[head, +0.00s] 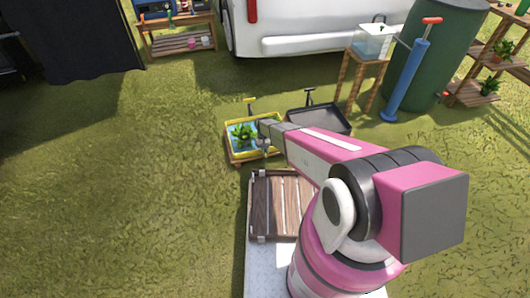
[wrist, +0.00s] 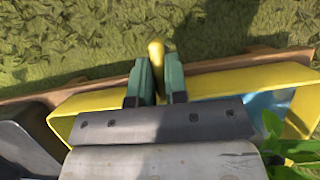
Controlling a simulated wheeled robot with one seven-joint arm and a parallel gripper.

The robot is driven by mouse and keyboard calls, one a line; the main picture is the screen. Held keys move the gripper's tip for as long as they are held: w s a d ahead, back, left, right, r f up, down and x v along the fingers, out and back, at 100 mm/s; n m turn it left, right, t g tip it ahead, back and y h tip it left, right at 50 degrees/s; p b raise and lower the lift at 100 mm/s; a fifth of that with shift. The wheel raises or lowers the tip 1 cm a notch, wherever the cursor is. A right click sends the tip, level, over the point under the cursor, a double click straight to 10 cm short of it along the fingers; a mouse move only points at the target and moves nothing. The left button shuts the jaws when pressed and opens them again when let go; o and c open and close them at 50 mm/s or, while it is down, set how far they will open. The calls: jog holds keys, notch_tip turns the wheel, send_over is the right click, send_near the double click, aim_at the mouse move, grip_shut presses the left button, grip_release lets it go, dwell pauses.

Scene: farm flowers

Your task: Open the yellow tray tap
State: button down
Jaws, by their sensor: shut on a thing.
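The yellow tray (head: 231,143) stands on a low wooden support and holds a green plant (head: 243,133) and blue water; its yellow rim (wrist: 262,80) also crosses the wrist view. The yellow tap (wrist: 156,50) is a short rounded lever at the tray's edge, above the wooden support. My gripper (wrist: 155,75) has its green fingers shut on the tap, one on each side; the tap's end sticks out past the fingertips. In the head view my gripper (head: 265,147) points down at the tray's near right side, and the arm hides the tap there.
A black tray (head: 318,121) stands right beside the yellow one. A blue pump (head: 405,82), a wooden stand (head: 362,75) with a clear tank and a green barrel (head: 440,50) are behind right. Open grass (head: 150,200) lies to the left.

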jog(key=shift+n, duration=0.3)
dwell(0.4)
jog(key=c, duration=1.1)
grip_release()
jog(key=shift+c, duration=0.2)
jog(key=shift+r, duration=0.1)
jog(key=v, duration=1)
jog(key=shift+r, duration=0.3)
jog(key=shift+w+a, duration=0.15)
